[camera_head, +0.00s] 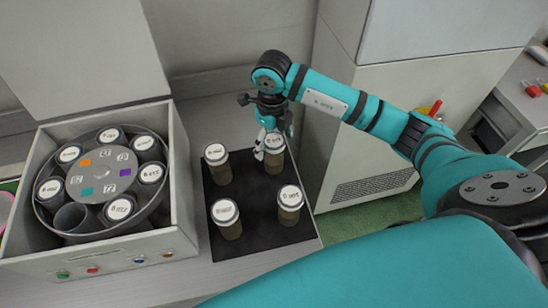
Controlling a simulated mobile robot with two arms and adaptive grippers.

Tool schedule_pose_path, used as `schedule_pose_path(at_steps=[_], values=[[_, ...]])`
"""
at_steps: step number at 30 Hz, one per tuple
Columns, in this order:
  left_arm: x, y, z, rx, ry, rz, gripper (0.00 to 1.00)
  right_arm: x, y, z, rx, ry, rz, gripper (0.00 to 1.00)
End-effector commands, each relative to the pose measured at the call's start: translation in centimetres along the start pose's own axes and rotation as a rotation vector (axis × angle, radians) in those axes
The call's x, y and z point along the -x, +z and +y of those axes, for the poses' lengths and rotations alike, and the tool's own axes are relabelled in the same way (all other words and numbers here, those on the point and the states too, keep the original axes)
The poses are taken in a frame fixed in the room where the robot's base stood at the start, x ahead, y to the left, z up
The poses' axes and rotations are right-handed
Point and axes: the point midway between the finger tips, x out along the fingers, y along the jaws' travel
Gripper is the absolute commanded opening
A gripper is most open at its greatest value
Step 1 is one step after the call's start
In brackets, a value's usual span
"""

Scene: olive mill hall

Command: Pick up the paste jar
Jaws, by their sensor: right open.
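Several brown jars with white labelled lids stand upright on a black mat (252,204): one at the back left (218,165), one at the back right (274,158), one at the front left (227,219) and one at the front right (290,205). The lid labels are too small to read, so I cannot tell which is the paste jar. My right gripper (267,145) is open and points down at the back right jar, partly in front of it. I cannot tell whether its fingers touch the jar. My left gripper is not in view.
A grey box machine (150,249) with its lid raised stands at left. Its round rotor (97,198) holds several white-capped jars and one empty-looking slot. Coloured buttons line its front. A tall pale cabinet (372,120) stands right of the table. The table's front strip is clear.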

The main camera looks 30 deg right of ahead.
Motion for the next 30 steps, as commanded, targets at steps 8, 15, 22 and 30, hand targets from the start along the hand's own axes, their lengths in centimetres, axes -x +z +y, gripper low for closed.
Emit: schedule_pose_path(at_steps=[8, 15, 22, 30], values=[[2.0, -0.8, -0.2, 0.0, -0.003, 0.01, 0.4, -3.5, -0.2, -0.3, -0.001, 0.003, 0.005, 0.82], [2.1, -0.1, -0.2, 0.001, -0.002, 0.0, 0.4, -5.2, -0.1, -0.4, 0.001, 0.001, 0.0, 0.82], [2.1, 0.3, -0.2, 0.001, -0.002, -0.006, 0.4, -5.2, -0.1, -0.4, 0.001, 0.0, 0.0, 0.72], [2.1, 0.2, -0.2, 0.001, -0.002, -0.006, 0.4, -5.2, -0.1, -0.4, 0.001, 0.0, 0.0, 0.37]])
